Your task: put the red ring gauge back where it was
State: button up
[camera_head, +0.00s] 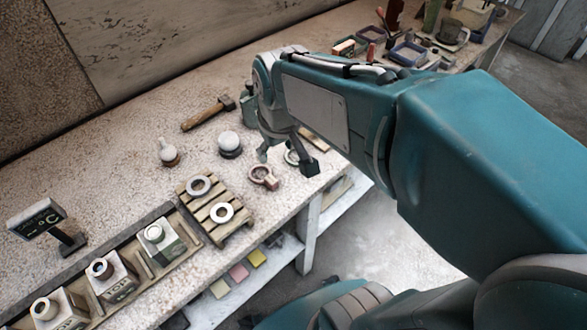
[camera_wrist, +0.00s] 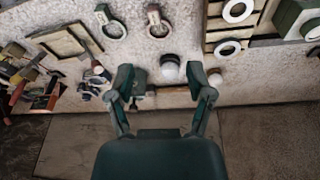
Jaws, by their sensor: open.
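The ring gauge with a dull reddish ring and short handle (camera_head: 263,176) lies flat on the pale bench, close to the front edge and right of the wooden pallet. It also shows at the top of the wrist view (camera_wrist: 158,28). A second, greyer ring gauge (camera_head: 291,157) lies to its right, partly hidden behind my gripper; it is at the upper left in the wrist view (camera_wrist: 98,14). My gripper (camera_head: 287,160) is open and empty above the bench by these two gauges. In the wrist view its spread fingers (camera_wrist: 161,80) hold nothing.
The slatted pallet (camera_head: 218,232) carries two white rings. Two white spheres on dark bases (camera_head: 229,144) (camera_head: 168,152) and a hammer (camera_head: 205,113) stand or lie behind. Green-and-white blocks (camera_head: 160,240) sit in a long tray at left. Small trays (camera_head: 408,53) crowd the far right.

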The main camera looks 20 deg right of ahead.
jog(key=s+r+m+t, duration=0.1)
jog(key=s+r+t, duration=0.1)
jog(key=s, duration=0.7)
jog(key=shift+s+a+r+m+t, duration=0.2)
jog(key=shift+s+r+m+t, duration=0.2)
jog(key=shift+r, duration=0.1)
